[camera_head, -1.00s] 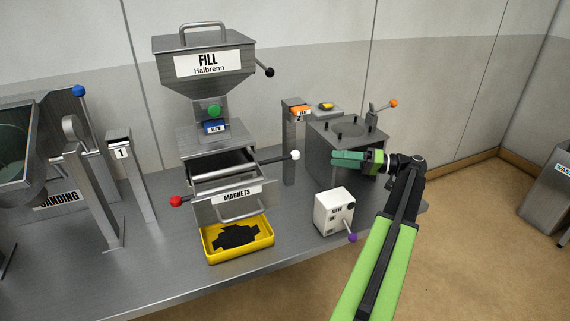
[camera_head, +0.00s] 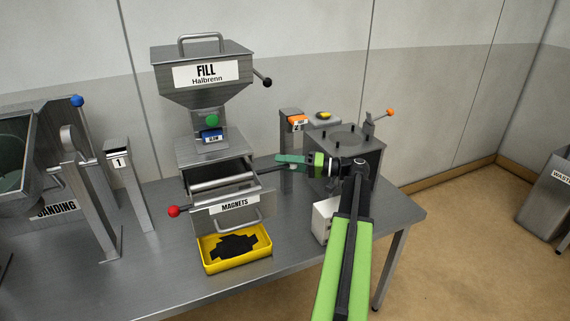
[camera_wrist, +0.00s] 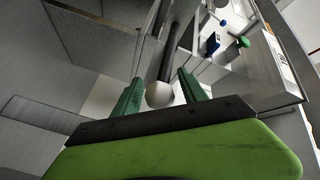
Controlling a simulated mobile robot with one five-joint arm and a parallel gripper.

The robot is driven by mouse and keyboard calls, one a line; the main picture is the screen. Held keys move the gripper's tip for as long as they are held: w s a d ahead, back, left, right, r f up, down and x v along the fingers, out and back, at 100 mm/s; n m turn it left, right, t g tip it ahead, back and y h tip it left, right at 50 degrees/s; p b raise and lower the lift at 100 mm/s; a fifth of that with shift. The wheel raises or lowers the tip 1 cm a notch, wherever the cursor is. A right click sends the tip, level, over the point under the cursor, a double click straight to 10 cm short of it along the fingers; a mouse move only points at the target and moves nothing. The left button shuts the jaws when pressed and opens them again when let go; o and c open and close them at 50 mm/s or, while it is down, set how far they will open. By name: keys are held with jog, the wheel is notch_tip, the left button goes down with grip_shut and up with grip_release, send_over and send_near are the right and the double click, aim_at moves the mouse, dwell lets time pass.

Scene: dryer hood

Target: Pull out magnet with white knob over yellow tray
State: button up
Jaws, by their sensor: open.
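The magnet's white knob (camera_wrist: 159,94) sits between the two green fingertips of my gripper (camera_wrist: 160,88) in the wrist view, with a gap on each side. Its dark rod (camera_wrist: 171,45) runs away from the fingers toward the metal housing. In the head view my open gripper (camera_head: 285,161) is at the rod's outer end, right of the open drawer labelled MAGNETS (camera_head: 234,205), and the knob is mostly hidden by the fingers. The yellow tray (camera_head: 207,265) stands on the bench below the drawer and holds a dark patch of material (camera_head: 235,246).
The FILL hopper (camera_head: 205,75) rises above the drawer. A red knob (camera_head: 173,211) sticks out left of the drawer. A white box (camera_head: 322,220) stands under my arm. Post 2 (camera_head: 292,140) and a grey machine (camera_head: 350,145) stand behind my gripper.

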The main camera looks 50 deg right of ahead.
grip_shut()
dwell(0.4)
dwell(0.4)
jog(key=shift+a, duration=0.15)
dwell(0.6)
